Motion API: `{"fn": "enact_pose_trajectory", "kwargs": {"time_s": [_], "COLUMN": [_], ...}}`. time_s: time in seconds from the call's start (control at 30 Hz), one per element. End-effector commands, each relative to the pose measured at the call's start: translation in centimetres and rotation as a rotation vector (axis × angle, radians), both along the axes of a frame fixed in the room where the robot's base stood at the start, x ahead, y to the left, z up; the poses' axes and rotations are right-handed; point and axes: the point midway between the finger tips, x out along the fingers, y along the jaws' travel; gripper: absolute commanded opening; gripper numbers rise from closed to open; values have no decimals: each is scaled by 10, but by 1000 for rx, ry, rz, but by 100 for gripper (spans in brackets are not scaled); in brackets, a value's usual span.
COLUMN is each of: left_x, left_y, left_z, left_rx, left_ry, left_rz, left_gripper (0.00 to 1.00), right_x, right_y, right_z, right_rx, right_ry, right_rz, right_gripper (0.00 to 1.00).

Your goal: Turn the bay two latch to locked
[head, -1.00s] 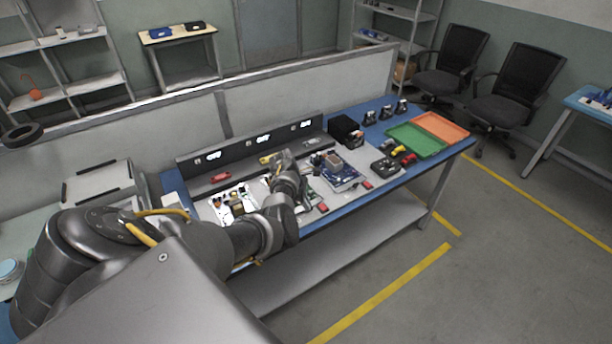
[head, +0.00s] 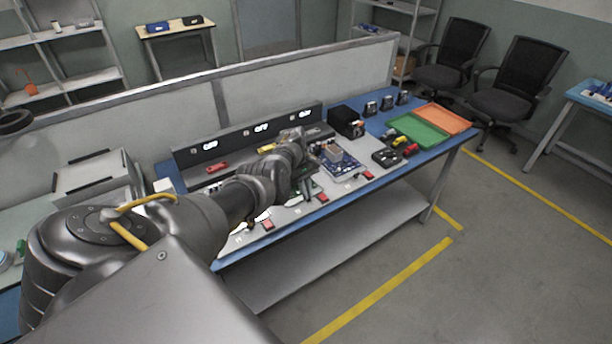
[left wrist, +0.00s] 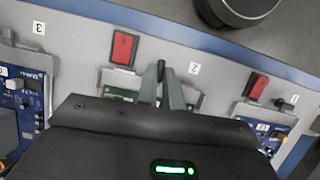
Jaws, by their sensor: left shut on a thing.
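In the left wrist view the bay two latch is a small black lever (left wrist: 160,66), beside the printed label 2 (left wrist: 193,68) and a red block (left wrist: 123,48). My left gripper (left wrist: 161,76) is shut on this lever, its two grey fingers on either side of it. The gripper body hides most of the green board behind the latch. In the head view my left gripper (head: 307,190) is down at the front of the table (head: 240,254), left of a red block (head: 322,197). The lever is too small to read there. My right gripper is not in view.
In the left wrist view a neighbouring red block (left wrist: 256,85) has its own black latch (left wrist: 285,103). A blue board (head: 340,160) lies right of my gripper. Beyond are a green tray (head: 418,133) and an orange tray (head: 445,118). A dark panel with lit displays (head: 235,139) stands behind.

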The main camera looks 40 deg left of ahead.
Motion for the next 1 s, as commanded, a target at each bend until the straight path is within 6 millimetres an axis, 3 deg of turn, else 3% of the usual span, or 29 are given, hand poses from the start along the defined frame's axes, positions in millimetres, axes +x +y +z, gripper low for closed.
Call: {"fn": "enact_pose_trajectory", "kwargs": {"time_s": [0.7, 0.73, 0.87, 1.0], "left_x": [1, 1, 1, 1], "left_y": [1, 1, 1, 0], "left_z": [1, 1, 1, 1], "left_rx": [3, 3, 2, 2], "left_ry": [-2, -2, -1, -1], "left_rz": [-68, -68, -68, -68], "left_gripper": [0, 12, 29, 30], "right_x": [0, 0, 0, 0], "right_y": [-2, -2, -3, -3], "right_z": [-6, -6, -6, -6], "right_rx": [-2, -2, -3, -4], "right_ry": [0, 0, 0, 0], "right_rz": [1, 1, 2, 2], "right_gripper": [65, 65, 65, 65]}}
